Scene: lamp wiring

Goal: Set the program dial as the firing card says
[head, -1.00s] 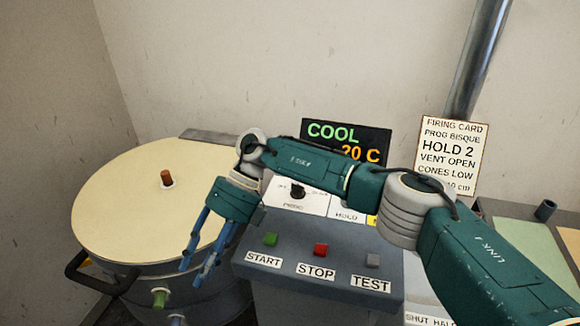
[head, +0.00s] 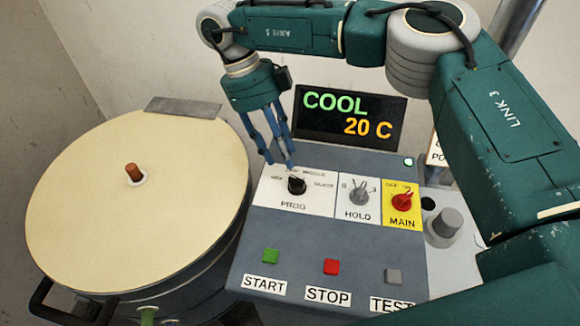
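The program dial (head: 296,186) is a black knob on a white plate marked PROG, with small position words around it. Which word it points at is too small to tell. My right gripper (head: 280,165) hangs just above and behind the dial, fingers pointing down. Its blue fingertips are apart with nothing between them, and I see no clear contact with the knob. The firing card (head: 436,152) is almost fully hidden behind my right arm; in the earlier view it read PROG BISQUE, HOLD 2, VENT OPEN, CONES LOW. My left gripper is not in view.
The HOLD dial (head: 358,192) and red MAIN knob (head: 403,202) sit right of the program dial. START (head: 271,256), STOP (head: 331,267) and TEST (head: 393,276) buttons are in front. The display (head: 350,117) reads COOL 20 C. The round kiln lid (head: 110,220) lies left.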

